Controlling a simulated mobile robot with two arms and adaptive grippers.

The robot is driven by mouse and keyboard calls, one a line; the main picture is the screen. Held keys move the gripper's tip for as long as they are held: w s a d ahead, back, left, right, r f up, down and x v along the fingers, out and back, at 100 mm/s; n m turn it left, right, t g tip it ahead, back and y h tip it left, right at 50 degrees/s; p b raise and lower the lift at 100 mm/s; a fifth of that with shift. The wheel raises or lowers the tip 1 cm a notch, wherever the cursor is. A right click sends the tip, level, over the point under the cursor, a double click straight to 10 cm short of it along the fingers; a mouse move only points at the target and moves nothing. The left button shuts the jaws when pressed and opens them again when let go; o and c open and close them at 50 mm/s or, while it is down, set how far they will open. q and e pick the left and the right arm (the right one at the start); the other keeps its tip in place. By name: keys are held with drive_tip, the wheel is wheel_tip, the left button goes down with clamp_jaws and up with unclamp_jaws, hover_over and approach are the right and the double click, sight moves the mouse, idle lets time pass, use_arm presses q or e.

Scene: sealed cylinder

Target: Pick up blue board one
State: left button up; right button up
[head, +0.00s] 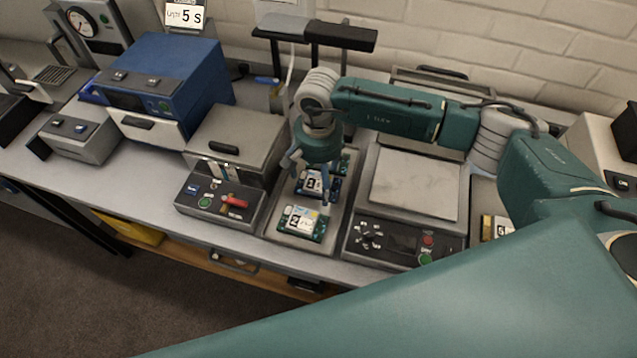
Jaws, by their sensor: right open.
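Several small circuit boards lie in a row on a shallow grey tray (279,233) on the bench. The front board (303,223) is blue-green with a white label that seems to read 2. The middle board (316,187) is blue, with a label that looks like 3. The back board (343,160) is mostly hidden behind my right gripper, and its number cannot be read. My right gripper (309,176) points down over the middle and back boards with its fingers apart. Whether its fingers touch a board cannot be told. My left gripper is not in view.
A grey lidded device (222,170) with a red handle stands left of the tray. A flat-topped device (405,185) with knobs stands close on the right. A blue box unit (165,85) is further left. A black-topped stand (315,35) rises behind the tray.

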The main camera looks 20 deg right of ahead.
sight(318, 182)
drive_tip(key=shift+s+f, duration=0.4)
drive_tip(key=c, duration=1.3)
drive_tip(key=shift+a, duration=0.15)
clamp_jaws()
drive_tip(key=shift+w, duration=0.25)
drive_tip(key=shift+w+r, duration=0.2)
drive_tip(key=shift+r, duration=0.25)
wheel_tip(318, 182, up, 20)
drive_tip(key=b, duration=0.6)
drive_tip(key=shift+f+b, duration=0.25)
drive_tip(key=shift+b, duration=0.15)
